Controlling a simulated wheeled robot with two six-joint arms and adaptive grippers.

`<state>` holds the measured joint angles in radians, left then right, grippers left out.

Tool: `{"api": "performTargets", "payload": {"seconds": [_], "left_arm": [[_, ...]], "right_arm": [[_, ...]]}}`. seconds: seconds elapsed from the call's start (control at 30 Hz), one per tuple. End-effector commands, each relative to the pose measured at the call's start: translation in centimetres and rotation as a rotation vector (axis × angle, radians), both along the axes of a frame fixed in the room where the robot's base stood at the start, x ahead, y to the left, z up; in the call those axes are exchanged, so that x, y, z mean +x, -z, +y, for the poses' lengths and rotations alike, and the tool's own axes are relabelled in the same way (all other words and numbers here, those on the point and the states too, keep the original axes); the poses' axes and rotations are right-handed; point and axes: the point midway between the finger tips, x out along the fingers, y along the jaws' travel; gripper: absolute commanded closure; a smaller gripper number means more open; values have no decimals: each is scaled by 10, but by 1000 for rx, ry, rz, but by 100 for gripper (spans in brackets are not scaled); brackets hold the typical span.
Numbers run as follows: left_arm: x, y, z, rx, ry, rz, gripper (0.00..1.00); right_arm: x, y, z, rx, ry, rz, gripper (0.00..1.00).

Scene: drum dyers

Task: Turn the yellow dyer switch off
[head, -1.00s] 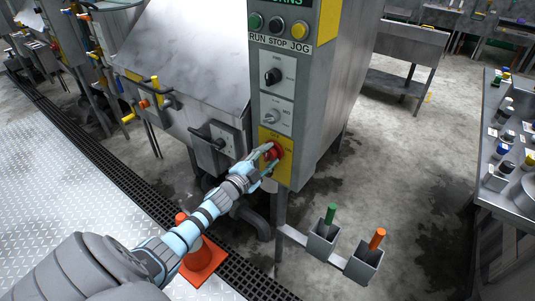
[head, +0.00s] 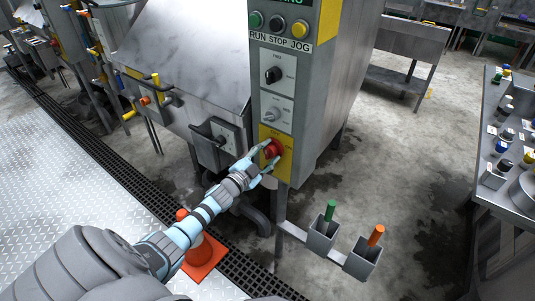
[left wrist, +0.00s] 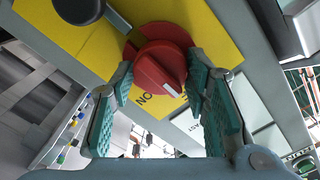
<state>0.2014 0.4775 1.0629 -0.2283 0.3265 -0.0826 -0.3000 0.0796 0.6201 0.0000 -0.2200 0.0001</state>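The yellow dyer switch is a red rotary knob (head: 272,149) on a yellow plate (head: 285,167) at the bottom of the grey control column. In the left wrist view the red knob (left wrist: 160,68) has a white mark at its lower edge, close to upside-down black "ON" lettering on the yellow plate (left wrist: 212,40). My left gripper (head: 262,162) is at the knob. Its two teal-padded fingers (left wrist: 160,80) stand on either side of the knob, spread apart; whether the pads touch it is unclear. My right gripper is out of view.
Above the switch are a black selector (head: 273,75), a small dial (head: 271,114) and run, stop and jog buttons. A black lever handle (head: 208,134) is left of the column. An orange cone (head: 203,255) stands beneath my arm. Holders with green and orange handles (head: 322,232) jut out lower right.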

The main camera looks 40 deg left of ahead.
Motion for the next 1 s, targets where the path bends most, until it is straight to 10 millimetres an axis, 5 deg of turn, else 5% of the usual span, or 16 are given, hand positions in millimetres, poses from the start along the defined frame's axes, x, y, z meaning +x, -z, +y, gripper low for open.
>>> {"api": "performTargets", "payload": {"seconds": [0.47,0.8,1.0], "left_arm": [[-10,1,1,4,-1,1,41],[-92,1,-3,3,4,5,41],[-119,0,-3,3,2,2,41]], "right_arm": [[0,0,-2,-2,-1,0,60],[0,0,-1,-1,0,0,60],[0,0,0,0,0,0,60]]}}
